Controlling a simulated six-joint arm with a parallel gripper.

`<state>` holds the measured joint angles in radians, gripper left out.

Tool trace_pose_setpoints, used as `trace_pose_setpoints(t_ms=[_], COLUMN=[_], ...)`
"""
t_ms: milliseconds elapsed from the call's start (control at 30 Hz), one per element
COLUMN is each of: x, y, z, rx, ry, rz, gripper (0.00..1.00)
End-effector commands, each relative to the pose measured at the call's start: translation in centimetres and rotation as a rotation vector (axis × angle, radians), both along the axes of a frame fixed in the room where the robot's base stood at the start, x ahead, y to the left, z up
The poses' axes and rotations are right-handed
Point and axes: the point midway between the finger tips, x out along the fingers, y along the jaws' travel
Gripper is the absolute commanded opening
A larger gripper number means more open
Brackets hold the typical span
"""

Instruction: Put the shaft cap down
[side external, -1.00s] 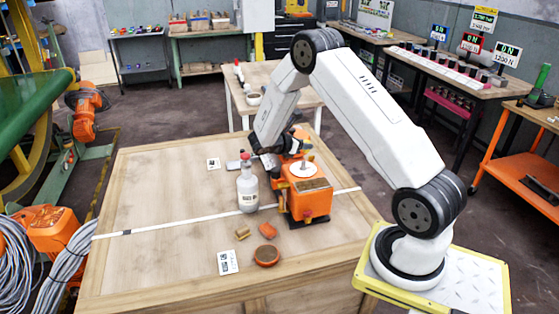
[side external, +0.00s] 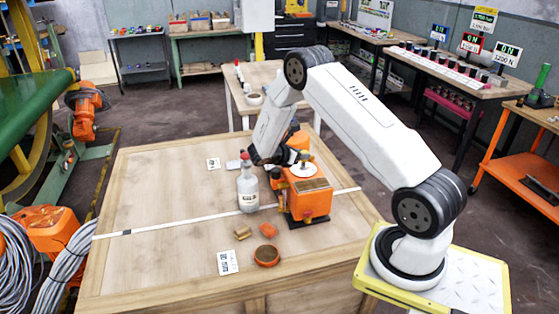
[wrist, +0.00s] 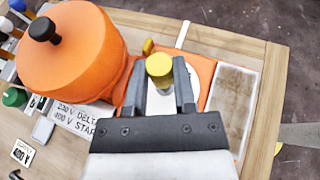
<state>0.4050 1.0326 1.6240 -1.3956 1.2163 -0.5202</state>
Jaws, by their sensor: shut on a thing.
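The shaft cap appears to be the short yellow cylinder (wrist: 159,70) between my fingertips in the wrist view. My gripper (wrist: 161,88) is shut on it, one finger on each side. Below them lies a white disc on the orange housing (wrist: 203,68). In the side view my gripper (side external: 293,157) is beside the upright post and white disc (side external: 303,171) on top of the orange housing (side external: 308,200). The cap cannot be made out there. Whether the cap touches anything below is hidden.
A white bottle with a red top (side external: 247,188) stands close left of the housing. A small tan block (side external: 243,233), an orange piece (side external: 267,230) and a round orange dish (side external: 266,256) lie in front. A large orange rounded body (wrist: 70,55) fills the wrist view's upper left.

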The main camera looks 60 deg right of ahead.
Motion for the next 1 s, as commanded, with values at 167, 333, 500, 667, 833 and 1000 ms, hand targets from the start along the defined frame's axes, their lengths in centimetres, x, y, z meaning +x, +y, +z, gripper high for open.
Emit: trace_pose_setpoints(t_ms=[167,333,500,667,833,1000], x=[0.0,0.0,0.0,0.0,0.0,0.0], y=[0.0,0.0,0.0,0.0,0.0,0.0], z=[0.0,-0.3,-0.7,-1.0,-1.2,-1.1], rx=[0.0,0.0,0.0,0.0,0.0,0.0], ry=[0.0,0.0,-0.001,-0.001,-0.001,-0.001], rz=[0.001,0.0,0.001,0.001,0.001,0.001], gripper=[0.0,0.0,0.0,0.0,0.0,0.68])
